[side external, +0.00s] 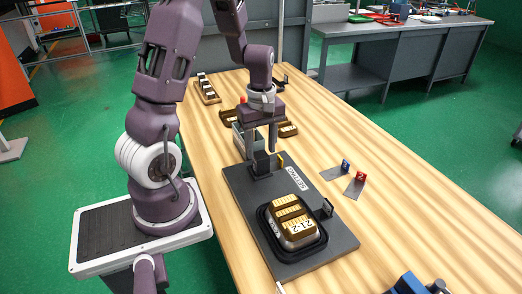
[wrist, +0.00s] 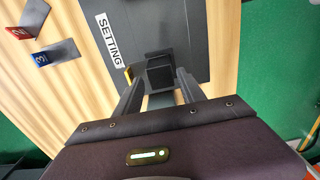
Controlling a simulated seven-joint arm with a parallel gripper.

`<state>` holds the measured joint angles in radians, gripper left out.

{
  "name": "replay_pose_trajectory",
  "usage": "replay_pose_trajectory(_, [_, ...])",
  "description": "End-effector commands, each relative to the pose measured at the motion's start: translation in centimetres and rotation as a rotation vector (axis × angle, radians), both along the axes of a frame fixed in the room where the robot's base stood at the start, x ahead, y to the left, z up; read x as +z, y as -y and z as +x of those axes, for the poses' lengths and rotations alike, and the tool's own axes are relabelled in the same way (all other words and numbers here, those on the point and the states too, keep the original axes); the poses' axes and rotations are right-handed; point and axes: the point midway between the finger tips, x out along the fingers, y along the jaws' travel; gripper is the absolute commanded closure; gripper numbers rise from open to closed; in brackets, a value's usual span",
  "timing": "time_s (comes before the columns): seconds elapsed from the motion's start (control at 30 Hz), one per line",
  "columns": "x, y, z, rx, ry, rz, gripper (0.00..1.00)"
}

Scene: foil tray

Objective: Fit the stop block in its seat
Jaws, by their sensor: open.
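A dark block, which looks like the stop block (side external: 261,163), stands on the dark grey plate (side external: 330,246) near its far end, beside a small yellow piece (side external: 281,160). In the wrist view the dark block (wrist: 160,72) lies just beyond and between the fingertips. My gripper (side external: 262,146) points down over it with its fingers apart; it also shows in the wrist view (wrist: 157,86). I cannot tell whether the fingers touch the block. The seat is not clearly visible, and the block's lower part is partly hidden.
A black tray (side external: 268,238) with a gold piece marked "21-2" (side external: 291,214) sits on the plate's near half. A "SETTING" label (side external: 297,179) lies beside the block. Blue (side external: 346,165) and red (side external: 360,177) tagged pieces lie to the right. More gold-brown pieces (side external: 288,129) are behind my gripper.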

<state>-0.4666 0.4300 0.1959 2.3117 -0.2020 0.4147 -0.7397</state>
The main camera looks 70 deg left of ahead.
Motion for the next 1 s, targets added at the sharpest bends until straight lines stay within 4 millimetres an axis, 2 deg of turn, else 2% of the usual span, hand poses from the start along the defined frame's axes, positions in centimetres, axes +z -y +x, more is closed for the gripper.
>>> replay_pose_trajectory(0.27, [0.3, 0.0, 0.0, 0.001, 0.000, 0.000, 0.53])
replay_pose_trajectory(0.3, [0.3, 0.0, 0.0, 0.001, 0.000, 0.000, 0.51])
replay_pose_trajectory(0.4, [0.3, 0.0, 0.0, 0.001, 0.000, 0.000, 0.31])
replay_pose_trajectory(0.43, [0.3, 0.0, 0.0, 0.001, 0.000, 0.000, 0.27])
replay_pose_trajectory(0.73, [0.4, 0.0, 0.0, 0.001, 0.000, 0.000, 0.27])
replay_pose_trajectory(1.0, [2.4, 0.0, 0.0, 0.001, 0.001, 0.001, 0.27])
